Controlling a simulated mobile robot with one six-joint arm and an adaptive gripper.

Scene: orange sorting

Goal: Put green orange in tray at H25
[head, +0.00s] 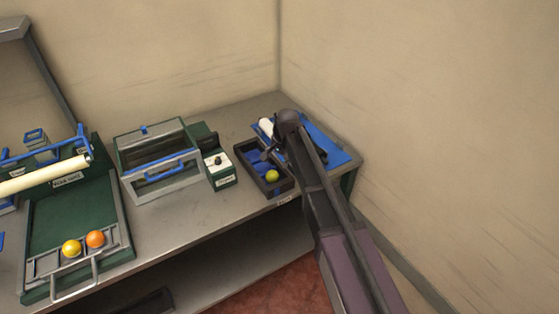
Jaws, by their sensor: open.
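A yellow-green orange (271,176) lies inside a small dark tray (284,190) with blue inside, near the front edge of the bench. A label is on the bench edge just in front of this tray, too small to read surely. My arm reaches in from the lower right, and its dark end stands just right of the tray, over a blue board. A yellow orange (72,249) and a deeper orange one (95,239) rest at the low end of a green sloped tray (75,205) on the left.
A grey and green box with a blue handle (168,171) and a small green box with a black knob (220,173) stand left of the dark tray. The blue board (333,150) lies at the right bench end, by the wall. Bare bench top (180,213) shows in front of the boxes.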

